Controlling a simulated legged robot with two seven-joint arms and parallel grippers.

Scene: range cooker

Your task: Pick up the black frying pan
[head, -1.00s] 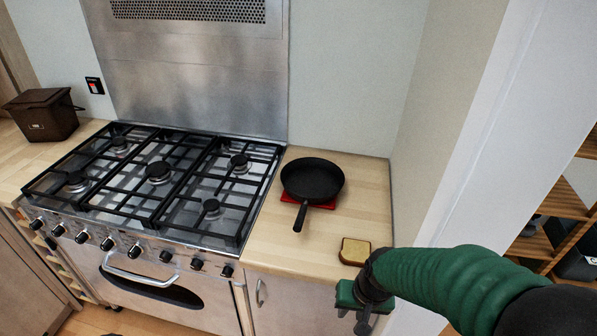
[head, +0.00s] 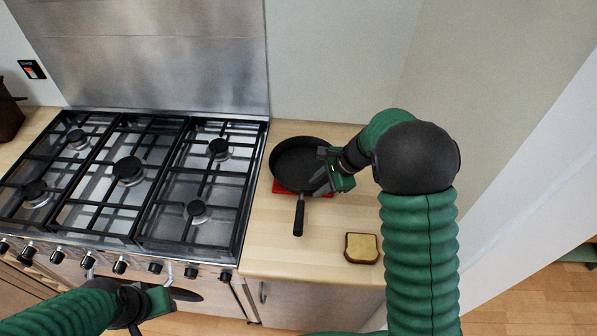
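The black frying pan (head: 296,160) sits on a red mat (head: 283,188) on the wooden counter right of the hob. Its handle (head: 299,215) points toward the front. My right gripper (head: 319,183) is at the right side of the pan, over its rim, with its fingers apart. It covers part of the right rim; I cannot tell whether it touches the pan. My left gripper (head: 146,308) is low at the front left, before the cooker, far from the pan. Its fingers do not show clearly.
A slice of bread (head: 361,248) lies on the counter at the front right. The gas hob (head: 135,180) with black grates is left of the pan. Walls stand behind and to the right. The counter (head: 270,240) around the pan handle is clear.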

